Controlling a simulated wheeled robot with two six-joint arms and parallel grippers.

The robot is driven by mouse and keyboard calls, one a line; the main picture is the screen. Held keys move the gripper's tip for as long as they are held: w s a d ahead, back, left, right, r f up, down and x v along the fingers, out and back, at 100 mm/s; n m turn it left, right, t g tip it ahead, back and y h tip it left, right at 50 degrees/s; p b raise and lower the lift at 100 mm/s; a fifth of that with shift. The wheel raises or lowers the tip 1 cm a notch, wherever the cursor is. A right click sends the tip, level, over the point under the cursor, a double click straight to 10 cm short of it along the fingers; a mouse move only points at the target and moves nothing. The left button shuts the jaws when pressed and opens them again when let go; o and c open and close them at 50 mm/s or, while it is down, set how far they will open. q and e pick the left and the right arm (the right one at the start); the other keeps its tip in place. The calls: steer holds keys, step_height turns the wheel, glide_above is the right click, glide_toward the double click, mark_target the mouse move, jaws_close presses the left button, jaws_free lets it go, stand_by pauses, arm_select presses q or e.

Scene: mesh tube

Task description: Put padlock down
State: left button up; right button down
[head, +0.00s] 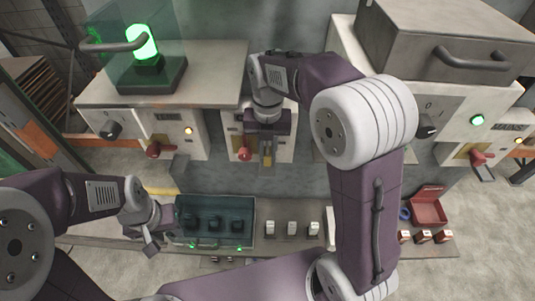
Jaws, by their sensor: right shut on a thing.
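My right gripper (267,145) is at the middle of the view, in front of the central grey machine panel (237,142). It is shut on a small yellowish thing, apparently the padlock (267,159), which shows at its fingertips. The padlock is small and partly hidden by the fingers; I cannot tell whether it touches the panel. My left gripper (149,246) is low on the left, beside the teal tray (254,222). Its fingers are too small to show whether they are open or shut.
A bench (270,249) runs along the front, with several white-topped blocks (292,228) on it. A red box (429,206), a blue ring (404,214) and small red items (423,237) are at the right. A red handle (245,154) is just left of my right gripper.

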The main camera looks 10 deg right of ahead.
mark_target(267, 157)
steer(key=f, duration=0.1)
steer(key=f+p, duration=0.1)
steer(key=f, duration=0.1)
steer(key=shift+w+f, duration=0.15)
steer(key=shift+w, duration=0.1)
steer(key=shift+w+f, duration=0.1)
steer(key=shift+f, duration=0.2)
steer(key=c, duration=1.3)
jaws_free()
steer(key=shift+r, duration=0.1)
step_height(267, 157, up, 12)
steer(key=shift+r, duration=0.2)
